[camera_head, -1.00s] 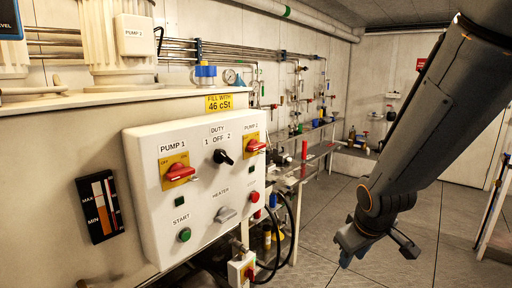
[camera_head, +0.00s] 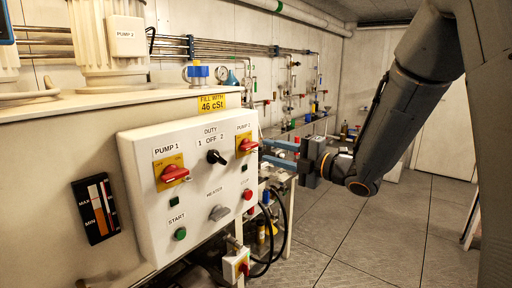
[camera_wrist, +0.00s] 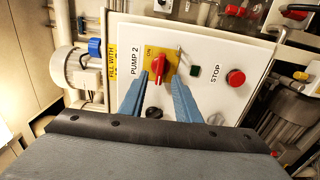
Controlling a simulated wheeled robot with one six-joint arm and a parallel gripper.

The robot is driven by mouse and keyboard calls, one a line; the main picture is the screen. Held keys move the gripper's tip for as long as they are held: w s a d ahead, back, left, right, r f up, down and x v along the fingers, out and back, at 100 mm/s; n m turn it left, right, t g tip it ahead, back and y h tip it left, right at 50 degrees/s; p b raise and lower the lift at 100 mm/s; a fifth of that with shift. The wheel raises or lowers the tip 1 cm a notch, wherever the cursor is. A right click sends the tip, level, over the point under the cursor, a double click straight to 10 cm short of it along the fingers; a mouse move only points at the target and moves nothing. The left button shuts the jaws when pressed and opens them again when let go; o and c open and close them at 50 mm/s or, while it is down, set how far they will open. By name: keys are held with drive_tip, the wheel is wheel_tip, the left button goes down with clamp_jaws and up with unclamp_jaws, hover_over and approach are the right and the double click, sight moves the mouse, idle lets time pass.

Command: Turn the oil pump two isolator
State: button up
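The pump two isolator (camera_head: 248,146) is a red rotary handle on a yellow plate, below the PUMP 2 label at the top right of the white control box (camera_head: 150,225). In the wrist view the red handle (camera_wrist: 158,66) lies just beyond and between my blue fingertips. My gripper (camera_head: 263,150) reaches in from the right, with its two fingers apart and nothing between them. In the wrist view my gripper (camera_wrist: 160,78) is also open and faces the panel. Whether the fingertips touch the handle or plate cannot be told.
The pump one isolator (camera_head: 173,173), the black duty switch (camera_head: 217,157), the grey heater knob (camera_head: 219,213) and the red stop button (camera_head: 247,194) are on the same box. A bench with pipework (camera_head: 308,128) stands behind. Open floor (camera_head: 400,230) lies to the right.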

sight(253, 147)
drive_tip(key=shift+p+x, duration=0.65)
drive_tip(key=shift+x, duration=2.5)
clamp_jaws()
